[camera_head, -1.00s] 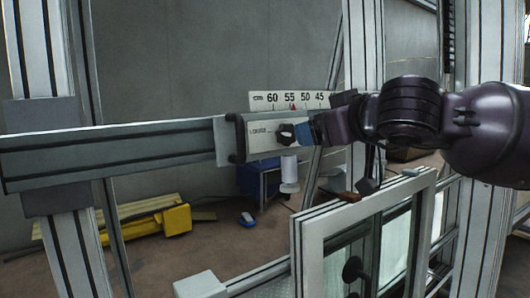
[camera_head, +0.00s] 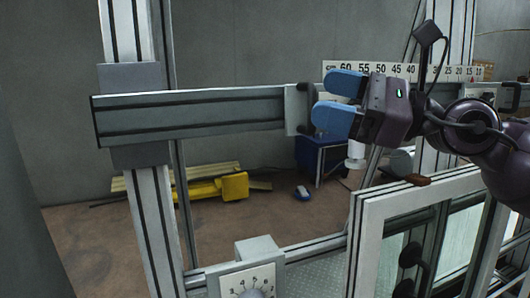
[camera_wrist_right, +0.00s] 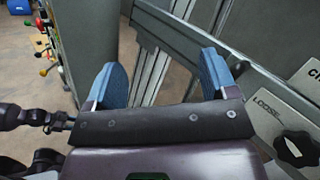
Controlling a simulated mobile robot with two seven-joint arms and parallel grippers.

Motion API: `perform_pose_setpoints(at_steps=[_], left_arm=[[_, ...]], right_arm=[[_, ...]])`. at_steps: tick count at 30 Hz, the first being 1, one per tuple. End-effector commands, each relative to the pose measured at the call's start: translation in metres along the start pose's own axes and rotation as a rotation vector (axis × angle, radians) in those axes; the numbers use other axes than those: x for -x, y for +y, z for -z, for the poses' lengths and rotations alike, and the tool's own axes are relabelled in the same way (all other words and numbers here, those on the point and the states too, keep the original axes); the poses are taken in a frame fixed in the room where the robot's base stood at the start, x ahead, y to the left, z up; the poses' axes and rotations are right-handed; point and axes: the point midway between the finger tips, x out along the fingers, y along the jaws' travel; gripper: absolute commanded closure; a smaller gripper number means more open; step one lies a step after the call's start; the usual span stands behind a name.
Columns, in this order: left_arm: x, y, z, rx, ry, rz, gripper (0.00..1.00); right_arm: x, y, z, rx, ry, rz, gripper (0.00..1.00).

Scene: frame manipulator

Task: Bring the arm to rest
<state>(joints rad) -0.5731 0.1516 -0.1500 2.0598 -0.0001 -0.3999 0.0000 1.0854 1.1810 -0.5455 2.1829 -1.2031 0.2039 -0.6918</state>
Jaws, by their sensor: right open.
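My right gripper (camera_head: 340,101) is open. Its two blue fingers point left, in front of the grey horizontal rail's right part, and nothing shows between them. In the right wrist view the fingers of the gripper (camera_wrist_right: 160,82) stand wide apart. A grey plate with a black handle (camera_head: 298,108) sits on the rail (camera_head: 200,112), just left of the fingers. A panel marked LOOSE (camera_wrist_right: 265,112) with a dark knob (camera_wrist_right: 296,148) lies right of the fingers in the wrist view. In the head view my gripper and arm hide much of this area.
A window-like frame (camera_head: 366,240) stands below my right arm, with a numbered dial box (camera_head: 250,252) to its left. A printed scale (camera_head: 372,68) runs behind the gripper. Upright posts (camera_head: 150,200) stand at left. Open space shows left of the fingers, before the rail.

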Motion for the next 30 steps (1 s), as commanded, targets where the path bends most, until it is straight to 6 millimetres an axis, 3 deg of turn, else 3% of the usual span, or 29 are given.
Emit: perform_pose_setpoints(at_steps=[1,6,12,17,23,30], left_arm=[[0.0,0.0,0.0,0.0,-0.001,0.0,0.57],[0.0,0.0,0.0,0.001,-0.001,0.0,0.57],[-0.001,0.001,0.003,0.003,0.005,0.0,0.57],[-0.002,0.002,0.007,0.006,0.013,0.0,0.57],[-0.003,0.002,0.012,0.006,0.021,-0.001,0.57],[-0.001,0.001,0.012,0.006,0.02,0.0,0.57]], right_arm=[[0.001,-0.002,0.011,-0.208,-0.063,0.031,0.21],[0.014,-0.017,0.05,-0.847,-0.262,0.143,0.21],[0.044,-0.026,0.122,-1.474,-0.477,0.299,0.21],[0.076,-0.018,0.191,-1.89,-0.652,0.444,0.21],[0.122,0.018,0.277,-2.304,-0.88,0.647,0.21],[0.181,0.093,0.365,-2.63,-1.154,0.911,0.21]])
